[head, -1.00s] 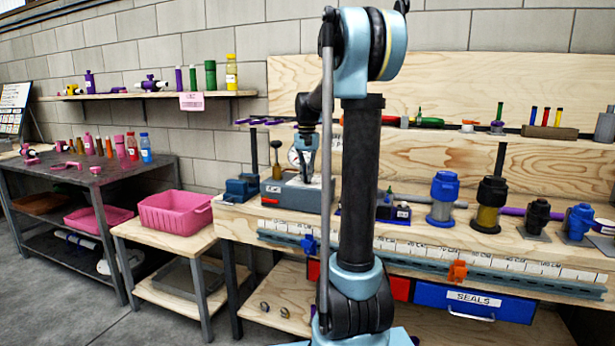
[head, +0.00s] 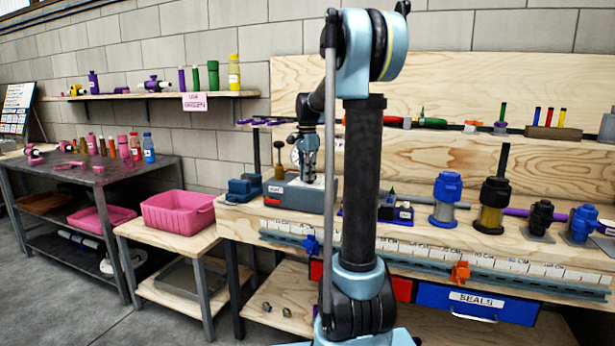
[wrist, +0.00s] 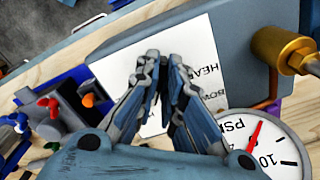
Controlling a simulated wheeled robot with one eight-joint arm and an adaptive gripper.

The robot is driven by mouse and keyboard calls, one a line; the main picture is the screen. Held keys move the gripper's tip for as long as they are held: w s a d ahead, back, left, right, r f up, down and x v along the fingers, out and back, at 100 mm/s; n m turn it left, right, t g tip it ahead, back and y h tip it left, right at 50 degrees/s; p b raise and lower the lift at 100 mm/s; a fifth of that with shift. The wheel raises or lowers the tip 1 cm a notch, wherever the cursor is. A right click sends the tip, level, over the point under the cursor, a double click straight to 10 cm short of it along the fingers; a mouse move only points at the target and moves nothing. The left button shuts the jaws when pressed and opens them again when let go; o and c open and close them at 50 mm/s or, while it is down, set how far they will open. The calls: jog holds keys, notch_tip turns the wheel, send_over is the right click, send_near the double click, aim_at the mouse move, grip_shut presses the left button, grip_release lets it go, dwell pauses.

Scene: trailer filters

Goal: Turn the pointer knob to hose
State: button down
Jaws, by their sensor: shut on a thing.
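The pointer knob itself is hidden by my gripper's fingers. My gripper (wrist: 165,64) is shut on it over a white label plate (wrist: 228,88) on the grey test box (wrist: 115,62). I cannot tell which way the knob points. In the head view my gripper (head: 308,178) reaches down onto the top of the grey box (head: 291,198) on the bench.
A pressure gauge (wrist: 275,145) and a brass fitting (wrist: 284,50) stand close to the right of my fingers. In the head view a blue vise (head: 243,187) sits left of the box.

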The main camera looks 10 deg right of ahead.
jog(key=shift+w+r+m, duration=0.1)
jog(key=shift+w+m, duration=0.05)
jog(key=shift+m, duration=0.25)
jog(key=c, duration=1.7)
grip_release()
